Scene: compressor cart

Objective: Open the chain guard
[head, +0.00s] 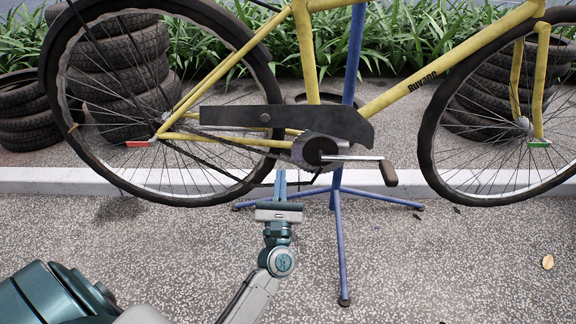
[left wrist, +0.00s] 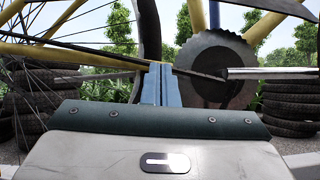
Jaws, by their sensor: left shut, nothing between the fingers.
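The chain guard (head: 235,116) is a long dark grey plate on the yellow bicycle, roughly level, with a round bolt near its middle. Its wider right end lies just above the chainring (head: 318,150), and the chain shows below it. My left gripper (head: 280,185) is below the guard and left of the crank, fingers pointing up. Its blue fingers (left wrist: 160,85) are together and empty, apart from the guard. My right gripper is not in view.
A blue repair stand (head: 340,240) with splayed legs holds the bicycle, right of my left gripper. The crank and pedal (head: 389,173) stick out to the right. Stacked tyres (head: 120,60) stand behind the rear wheel. A pale kerb (head: 60,181) runs behind; the paving in front is mostly clear.

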